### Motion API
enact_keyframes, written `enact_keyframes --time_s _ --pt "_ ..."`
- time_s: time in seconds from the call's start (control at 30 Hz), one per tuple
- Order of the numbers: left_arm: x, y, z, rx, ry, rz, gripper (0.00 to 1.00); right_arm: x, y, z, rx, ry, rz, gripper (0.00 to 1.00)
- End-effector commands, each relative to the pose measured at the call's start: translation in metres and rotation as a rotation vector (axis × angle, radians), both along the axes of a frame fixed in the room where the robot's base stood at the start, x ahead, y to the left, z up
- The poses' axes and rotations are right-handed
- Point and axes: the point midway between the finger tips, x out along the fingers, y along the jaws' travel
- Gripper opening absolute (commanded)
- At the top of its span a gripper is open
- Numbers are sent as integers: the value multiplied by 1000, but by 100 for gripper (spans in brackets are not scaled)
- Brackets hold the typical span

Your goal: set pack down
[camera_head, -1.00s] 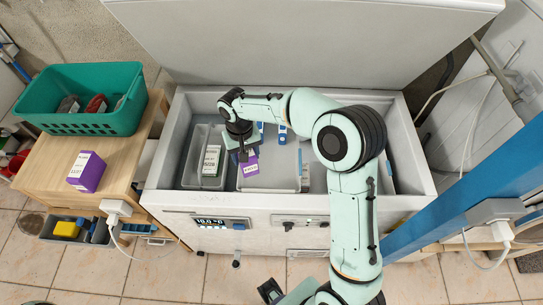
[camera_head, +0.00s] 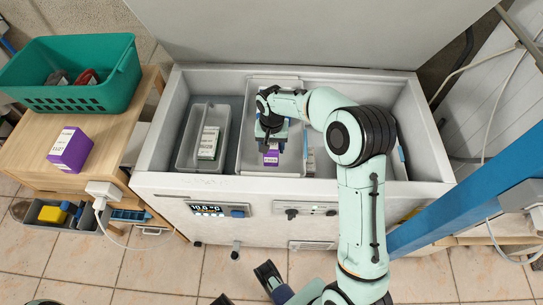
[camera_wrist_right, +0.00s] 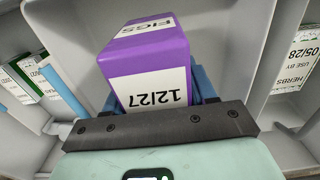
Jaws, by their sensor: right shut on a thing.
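The purple pack (camera_head: 271,158) is in the middle section of the open chest, over a pale tray (camera_head: 250,163). In the right wrist view the pack (camera_wrist_right: 146,56) shows a white label reading FIGS and 12/27. My right gripper (camera_head: 271,140) is shut on it, with blue fingers at its sides. I cannot tell whether the pack's underside touches the tray.
A grey bin (camera_head: 184,150) left of the tray holds a white-and-green pack (camera_head: 208,142). Another purple pack (camera_head: 70,150) and a green basket (camera_head: 65,98) are on the wooden cabinet. The raised lid (camera_head: 310,35) is behind.

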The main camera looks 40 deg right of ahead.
Motion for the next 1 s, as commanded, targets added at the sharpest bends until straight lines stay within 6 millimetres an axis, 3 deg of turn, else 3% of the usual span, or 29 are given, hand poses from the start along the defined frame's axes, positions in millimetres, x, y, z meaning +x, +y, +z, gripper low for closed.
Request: enact_keyframes --time_s 0.27,0.5,0.9,0.93,1.0 --pt "1 0 -3 0 -4 0 43 0 0 -24 -1 -1 0 13" --pt "3 0 -7 1 -10 2 43 0 0 -59 0 1 0 13" --pt "4 0 -9 2 -14 2 43 0 0 -64 -1 -1 1 13" --pt "4 0 -8 1 -14 3 43 0 0 -64 0 0 1 62" --pt "4 0 -8 1 -14 3 43 0 0 -64 0 0 1 81"
